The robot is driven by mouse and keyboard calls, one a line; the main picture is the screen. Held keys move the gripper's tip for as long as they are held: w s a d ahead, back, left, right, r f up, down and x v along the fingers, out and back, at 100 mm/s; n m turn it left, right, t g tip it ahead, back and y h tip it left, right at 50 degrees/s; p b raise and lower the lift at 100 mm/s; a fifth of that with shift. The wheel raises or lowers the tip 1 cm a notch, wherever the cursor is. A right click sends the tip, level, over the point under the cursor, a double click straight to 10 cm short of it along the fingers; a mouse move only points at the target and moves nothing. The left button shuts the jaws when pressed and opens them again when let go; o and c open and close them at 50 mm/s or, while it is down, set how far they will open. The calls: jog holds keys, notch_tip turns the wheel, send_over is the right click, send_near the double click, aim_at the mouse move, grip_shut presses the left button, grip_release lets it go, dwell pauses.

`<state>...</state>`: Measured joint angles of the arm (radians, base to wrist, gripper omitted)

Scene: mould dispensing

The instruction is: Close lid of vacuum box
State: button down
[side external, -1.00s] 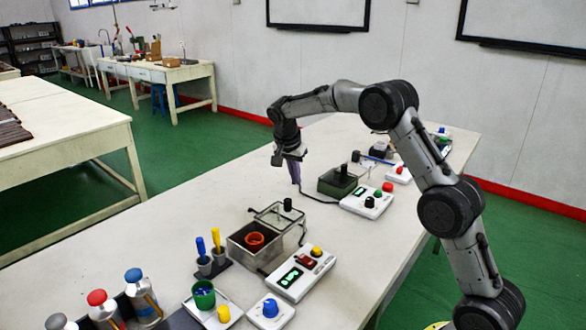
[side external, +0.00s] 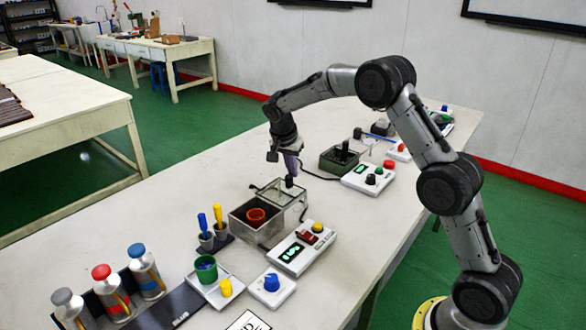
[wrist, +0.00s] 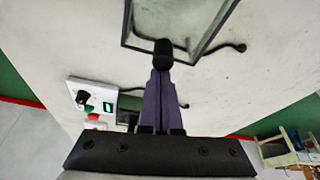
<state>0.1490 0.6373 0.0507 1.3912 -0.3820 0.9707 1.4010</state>
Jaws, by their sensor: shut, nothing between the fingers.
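The vacuum box (side external: 241,227) is an open grey metal box with a red-orange cup (side external: 257,216) inside. Its clear, thin-framed lid (side external: 268,192) is open at the box's far side, with a black knob (side external: 289,182). In the wrist view the lid (wrist: 207,35) spans the top, with its knob (wrist: 163,52) just beyond my fingertips. My gripper (side external: 291,174) has purple fingers pointing down close to the knob; the gripper (wrist: 160,80) is shut and empty. I cannot tell whether the fingertips touch the knob.
A white control panel (side external: 300,256) with a green display stands right of the box. Left and in front are tools in cups (side external: 208,241), a green cup (side external: 206,268) and several bottles (side external: 144,270). A dark green box (side external: 341,161) stands behind. The table left of the lid is clear.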

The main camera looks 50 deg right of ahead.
send_near(269, 198)
jog(key=x, duration=0.5)
jog(key=shift+d+r, duration=0.1)
